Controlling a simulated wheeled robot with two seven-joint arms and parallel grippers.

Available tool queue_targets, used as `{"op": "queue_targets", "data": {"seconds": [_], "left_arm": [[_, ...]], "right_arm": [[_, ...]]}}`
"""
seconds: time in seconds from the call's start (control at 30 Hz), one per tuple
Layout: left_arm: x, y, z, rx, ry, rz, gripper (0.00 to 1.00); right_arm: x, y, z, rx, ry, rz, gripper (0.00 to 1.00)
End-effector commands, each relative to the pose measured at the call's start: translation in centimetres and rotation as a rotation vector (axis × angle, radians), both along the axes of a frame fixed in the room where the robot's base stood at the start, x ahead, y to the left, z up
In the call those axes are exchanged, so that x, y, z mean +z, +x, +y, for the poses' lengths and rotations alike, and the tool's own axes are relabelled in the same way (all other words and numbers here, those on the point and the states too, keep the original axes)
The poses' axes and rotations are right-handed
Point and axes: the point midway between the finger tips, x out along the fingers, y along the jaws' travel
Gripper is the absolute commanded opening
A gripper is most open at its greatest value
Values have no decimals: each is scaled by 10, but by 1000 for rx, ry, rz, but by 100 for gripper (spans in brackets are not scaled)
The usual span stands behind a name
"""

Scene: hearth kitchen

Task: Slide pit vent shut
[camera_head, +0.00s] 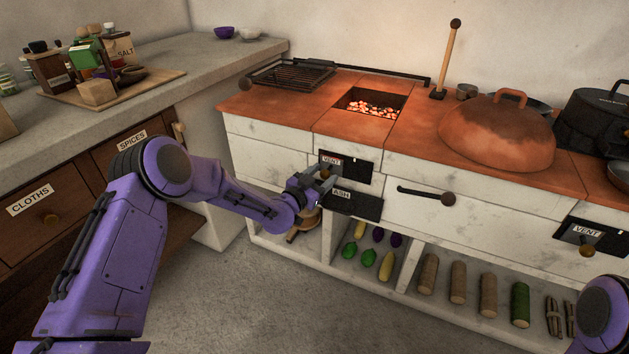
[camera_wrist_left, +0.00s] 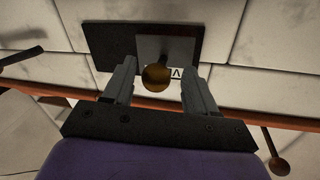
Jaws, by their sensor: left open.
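The pit vent (camera_head: 360,168) is a dark panel in the white stove front, below the glowing coal pit (camera_head: 374,104). Its VENT label (camera_head: 331,160) is at the left end. My left gripper (camera_head: 323,174) is at the vent, its fingers pointing at the panel. In the left wrist view, the dark vent panel (camera_wrist_left: 110,46) carries a grey slide plate (camera_wrist_left: 178,47) with a round brass knob (camera_wrist_left: 156,77). The knob sits between the open fingers, with gaps visible on both sides. In the head view the gripper largely hides the knob. My right gripper is out of view.
An ash panel (camera_head: 357,205) lies just below the vent. A long-handled drawer (camera_head: 440,197) and a second vent (camera_head: 590,238) are farther right. Shelves below hold vegetables and logs (camera_head: 458,281). A clay dome (camera_head: 498,132) stands on the stove top. The floor in front is clear.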

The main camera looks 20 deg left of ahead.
Motion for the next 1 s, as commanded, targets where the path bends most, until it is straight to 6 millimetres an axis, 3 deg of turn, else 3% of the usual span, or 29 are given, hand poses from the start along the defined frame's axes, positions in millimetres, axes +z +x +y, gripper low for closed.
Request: {"op": "queue_targets", "data": {"seconds": [0.2,0.4,1.0], "left_arm": [[3,-51,16,4,-2,2,57],[2,-84,25,6,-1,0,57],[1,-91,27,5,-22,6,57]], "right_arm": [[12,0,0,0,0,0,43],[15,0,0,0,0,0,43],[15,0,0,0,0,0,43]]}}
